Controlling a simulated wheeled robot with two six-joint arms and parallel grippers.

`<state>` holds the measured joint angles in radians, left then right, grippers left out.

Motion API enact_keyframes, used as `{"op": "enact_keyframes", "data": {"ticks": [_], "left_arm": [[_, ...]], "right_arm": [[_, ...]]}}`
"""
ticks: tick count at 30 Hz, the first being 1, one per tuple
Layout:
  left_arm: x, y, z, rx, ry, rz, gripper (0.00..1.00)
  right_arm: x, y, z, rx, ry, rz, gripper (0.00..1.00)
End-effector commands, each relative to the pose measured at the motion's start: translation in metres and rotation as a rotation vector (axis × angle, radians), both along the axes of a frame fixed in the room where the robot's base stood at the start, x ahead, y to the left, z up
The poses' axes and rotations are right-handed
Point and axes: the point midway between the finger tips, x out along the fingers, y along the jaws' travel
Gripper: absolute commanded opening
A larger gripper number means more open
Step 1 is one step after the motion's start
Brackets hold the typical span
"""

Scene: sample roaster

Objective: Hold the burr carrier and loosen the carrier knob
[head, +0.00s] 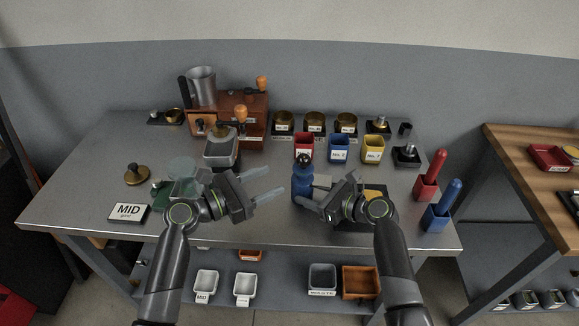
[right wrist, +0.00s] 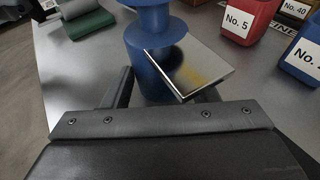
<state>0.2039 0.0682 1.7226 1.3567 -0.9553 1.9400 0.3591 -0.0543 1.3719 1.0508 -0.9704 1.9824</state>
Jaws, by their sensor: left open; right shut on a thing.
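The burr carrier appears to be the blue spool-shaped body (head: 302,184) standing upright near the front middle of the table. Its dark carrier knob (head: 303,159) is on top. In the right wrist view the blue body (right wrist: 150,60) is between my right fingers, and its top is cut off. My right gripper (head: 312,203) is shut on it from the right, low on the body. My left gripper (head: 272,182) is open and empty, left of the carrier, its fingers pointing towards it with a gap between.
Red (head: 303,146), blue (head: 338,152) and yellow (head: 373,150) bins stand behind.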

Motion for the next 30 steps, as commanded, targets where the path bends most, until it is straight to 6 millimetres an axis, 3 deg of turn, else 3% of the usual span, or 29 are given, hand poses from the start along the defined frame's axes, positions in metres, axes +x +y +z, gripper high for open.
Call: {"op": "enact_keyframes", "data": {"ticks": [6,15,20,30], "left_arm": [[0.021,0.013,-0.001,-0.082,0.150,-0.169,0.52],[0.032,0.022,0.006,-0.147,0.234,-0.260,0.52],[0.039,0.000,0.008,-0.151,0.234,-0.263,0.52],[0.061,-0.062,0.007,-0.148,0.233,-0.261,0.52]], "right_arm": [[0.000,0.000,0.001,0.001,-0.001,0.000,0.22],[0.000,0.000,0.001,0.001,-0.001,0.000,0.22],[0.000,0.000,0.001,0.001,-0.001,0.000,0.22],[0.000,0.000,0.000,0.001,-0.001,0.000,0.22]]}}
